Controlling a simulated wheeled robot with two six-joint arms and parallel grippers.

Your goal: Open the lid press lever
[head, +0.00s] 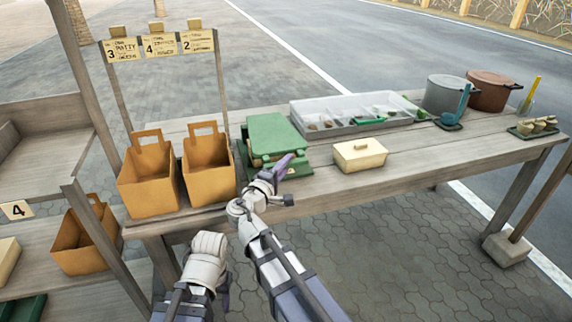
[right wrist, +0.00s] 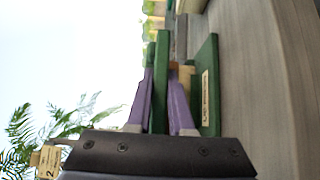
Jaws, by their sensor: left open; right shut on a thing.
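The green press (head: 273,137) sits on the wooden table, in front of and left of the clear tray. Its lid looks nearly flat over its base. My right gripper (head: 283,171) is at the press's near right edge. In the right wrist view, its purple fingers (right wrist: 162,100) are shut on a green bar or plate (right wrist: 161,65), which seems to be the lid press lever. The green base (right wrist: 208,85) with a label lies beside it. My left gripper (head: 224,290) is open and empty, low in front of the table; its fingertips are partly hidden.
Two orange paper bags (head: 147,180) stand left of the press. A cream box (head: 360,154) is to its right. The clear tray (head: 350,115) with fillings lies behind. Pots (head: 446,95) stand at the back right. The table's front right is fairly clear.

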